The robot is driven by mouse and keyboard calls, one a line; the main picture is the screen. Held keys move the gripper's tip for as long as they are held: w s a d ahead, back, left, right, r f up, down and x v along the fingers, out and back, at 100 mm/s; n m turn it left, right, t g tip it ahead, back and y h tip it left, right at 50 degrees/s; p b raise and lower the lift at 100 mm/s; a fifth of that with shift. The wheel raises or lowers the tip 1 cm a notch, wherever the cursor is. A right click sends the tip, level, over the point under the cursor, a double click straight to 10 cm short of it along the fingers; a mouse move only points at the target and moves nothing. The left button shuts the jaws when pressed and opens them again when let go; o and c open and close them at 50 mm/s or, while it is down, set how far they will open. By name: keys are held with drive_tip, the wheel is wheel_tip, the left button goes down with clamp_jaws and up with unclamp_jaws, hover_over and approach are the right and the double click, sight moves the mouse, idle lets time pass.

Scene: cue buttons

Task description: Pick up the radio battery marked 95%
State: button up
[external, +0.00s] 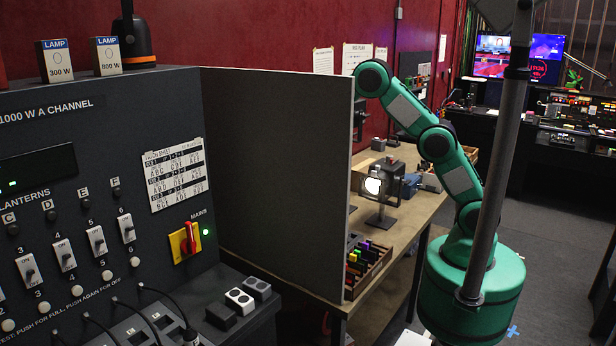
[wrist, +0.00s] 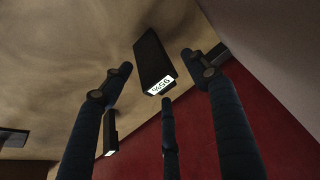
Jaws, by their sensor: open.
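In the wrist view, a dark oblong battery (wrist: 153,60) lies on the tan tabletop. The white label on its end is upside down and seems to read 95%, though it is small. My gripper (wrist: 157,62) is open, with dark fingers on the left and right of this battery and a third finger below it. No finger clearly touches it. A second dark battery (wrist: 110,133) with a pale label stands behind the left finger, its marking unreadable. In the external view my gripper and the batteries are hidden behind the grey partition (external: 280,175).
A dark object (wrist: 12,137) lies at the wrist view's left edge. A red wall (wrist: 260,130) and a grey panel (wrist: 285,40) border the table. In the external view, a lamp (external: 374,186) and a tray of coloured items (external: 378,272) occupy the table (external: 418,212).

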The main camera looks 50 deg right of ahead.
drive_tip(key=shift+w+f, duration=0.2)
drive_tip(key=shift+f, duration=0.25)
drive_tip(key=shift+c, duration=0.6)
drive_tip(key=c, duration=1.2)
